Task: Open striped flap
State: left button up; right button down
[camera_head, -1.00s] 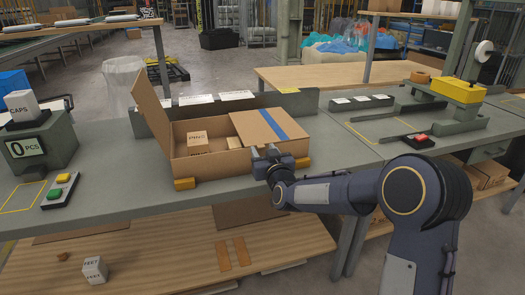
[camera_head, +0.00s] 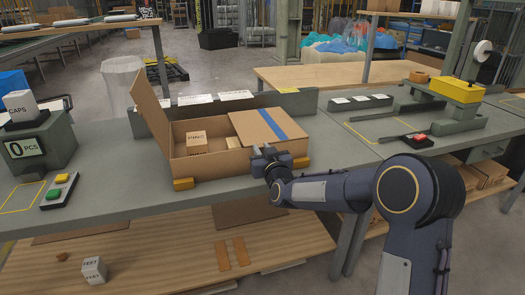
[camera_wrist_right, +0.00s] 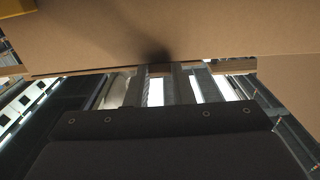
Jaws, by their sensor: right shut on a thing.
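An open cardboard box (camera_head: 210,167) stands on the grey bench. Its left flap (camera_head: 150,107) is raised and tilted outward. The striped flap (camera_head: 252,127), brown with a blue stripe, lies about flat over the right part of the box. My right gripper (camera_head: 265,154) is at the front edge of this flap and shut on it. In the right wrist view, cardboard (camera_wrist_right: 200,30) fills the top and the fingers (camera_wrist_right: 170,85) reach to its edge; the exact contact is hidden. My left gripper is not in view.
Inside the box is a small carton (camera_head: 196,142). A counter (camera_head: 30,147) and a button panel (camera_head: 60,190) stand left. A low grey rail (camera_head: 290,103) runs behind. The bench left of the box is partly clear.

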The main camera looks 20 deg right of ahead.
jog(key=shift+r, duration=0.1)
jog(key=shift+r+m, duration=0.4)
jog(key=shift+r, duration=0.15)
jog(key=d+r+m+b, duration=0.5)
jog(key=d+r+m, duration=0.7)
jog(key=r+m, duration=0.15)
jog(key=d+r+m, duration=0.1)
jog(key=d+m, duration=0.5)
jog(key=d, duration=0.3)
jog(key=shift+w+d+r+b, duration=0.2)
jog(key=shift+w+b, duration=0.15)
jog(key=shift+b, duration=0.05)
jog(key=shift+m, duration=0.25)
jog(key=c, duration=1.2)
grip_release()
jog(key=shift+c, duration=0.2)
